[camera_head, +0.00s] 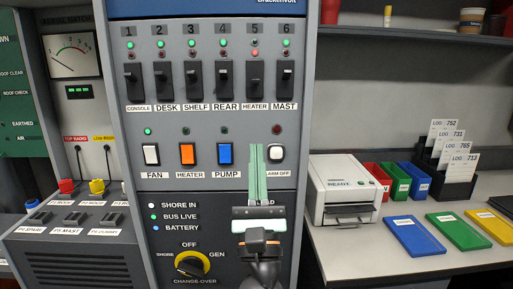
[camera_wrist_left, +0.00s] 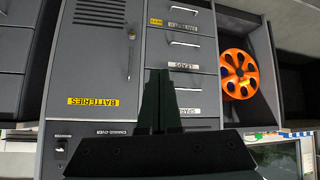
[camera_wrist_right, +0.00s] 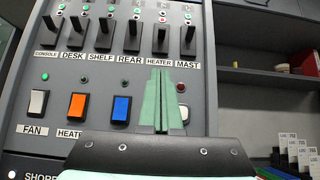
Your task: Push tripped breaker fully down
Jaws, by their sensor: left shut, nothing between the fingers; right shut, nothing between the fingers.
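The breaker panel (camera_head: 205,118) has a row of numbered black breakers. Breaker 5, labelled HEATER (camera_head: 255,78), shows a red light (camera_head: 255,52) where the others show green. Its lever also shows in the right wrist view (camera_wrist_right: 160,38); its exact angle is hard to tell. My right gripper (camera_head: 257,147) is shut and empty, with its green fingers pointing up below breaker 5, apart from the lever in the picture. My left gripper (camera_wrist_left: 158,75) is shut and empty, facing grey drawers.
Below the breakers are the FAN (camera_head: 151,154), HEATER (camera_head: 187,153) and PUMP (camera_head: 225,153) switches and a white alarm button (camera_head: 276,152). A yellow change-over knob (camera_head: 191,264) sits lower. A printer (camera_head: 343,190) and coloured trays (camera_head: 414,236) stand on the right counter. An orange reel (camera_wrist_left: 239,75) is near the left gripper.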

